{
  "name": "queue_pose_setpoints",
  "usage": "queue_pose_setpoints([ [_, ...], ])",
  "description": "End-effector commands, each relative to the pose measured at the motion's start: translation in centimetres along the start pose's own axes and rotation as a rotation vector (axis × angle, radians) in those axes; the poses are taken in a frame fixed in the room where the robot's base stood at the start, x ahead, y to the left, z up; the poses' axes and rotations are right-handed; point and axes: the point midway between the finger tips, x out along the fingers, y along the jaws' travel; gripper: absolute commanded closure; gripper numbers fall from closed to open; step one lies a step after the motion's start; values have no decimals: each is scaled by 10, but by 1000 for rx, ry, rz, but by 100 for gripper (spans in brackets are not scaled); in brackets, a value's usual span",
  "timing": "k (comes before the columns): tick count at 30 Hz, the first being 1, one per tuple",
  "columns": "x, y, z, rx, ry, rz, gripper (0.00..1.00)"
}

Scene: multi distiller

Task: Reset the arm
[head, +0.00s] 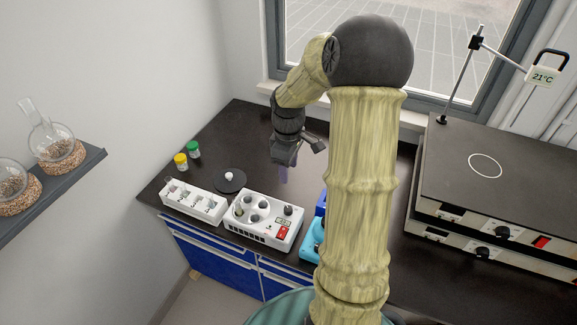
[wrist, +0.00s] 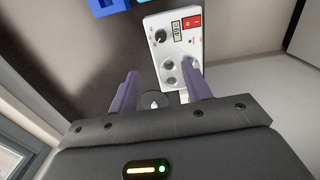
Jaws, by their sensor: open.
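My gripper (wrist: 162,92) is open in the wrist view, with two purple fingers apart and nothing between them that it holds. In the head view my gripper (head: 284,174) points down above the dark bench, behind the white device with round wells. My arm bends over from the front, and its thick upper link hides part of the bench. The white device (head: 263,222) has a small display and a red switch. It also shows beyond the fingertips in the wrist view (wrist: 172,52), apart from them as far as I can tell.
A white numbered rack (head: 193,204), a black disc (head: 229,181) with a white knob, and yellow-capped (head: 181,161) and green-capped (head: 193,149) jars stand left. A blue object (head: 311,240) is partly hidden by my arm. A large hotplate (head: 495,165) stands right. Flasks (head: 50,140) sit on a wall shelf (head: 75,178).

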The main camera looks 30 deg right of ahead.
Motion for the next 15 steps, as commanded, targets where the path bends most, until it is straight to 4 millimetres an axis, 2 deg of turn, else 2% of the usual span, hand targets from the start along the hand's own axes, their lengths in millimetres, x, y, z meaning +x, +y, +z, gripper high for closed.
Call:
queue_pose_setpoints([
  [10, 0, -3, -1, 7, 0, 3, 51],
  [13, -2, -17, -5, 37, 1, 14, 51],
  [15, -5, -33, -9, 78, 7, 28, 51],
])
